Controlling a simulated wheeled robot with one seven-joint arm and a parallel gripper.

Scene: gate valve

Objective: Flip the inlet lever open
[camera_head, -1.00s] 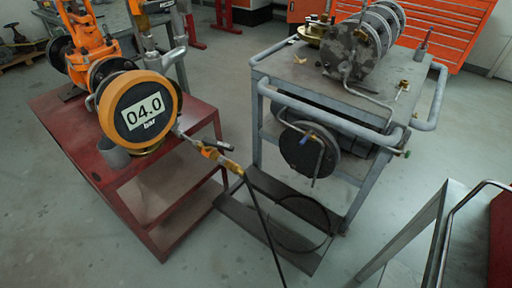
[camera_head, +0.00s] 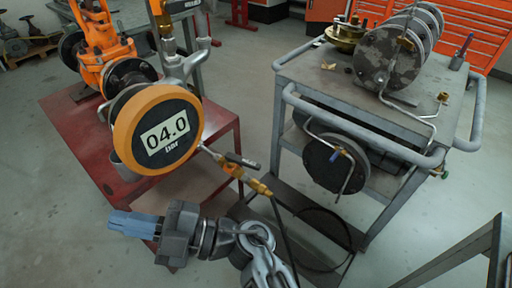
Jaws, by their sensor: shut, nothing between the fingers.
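A short dark-handled lever (camera_head: 241,160), seemingly the inlet lever, sits on the brass hose fitting (camera_head: 247,181) to the right of the round orange-rimmed gauge (camera_head: 160,132). The lever lies roughly along the line of the fitting, slanting a little down to the right.
The red table (camera_head: 72,141) carries the orange valve body (camera_head: 103,42). A black hose runs down from the fitting behind my arm. A grey rail is at the lower right. Floor shows between table and cart.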

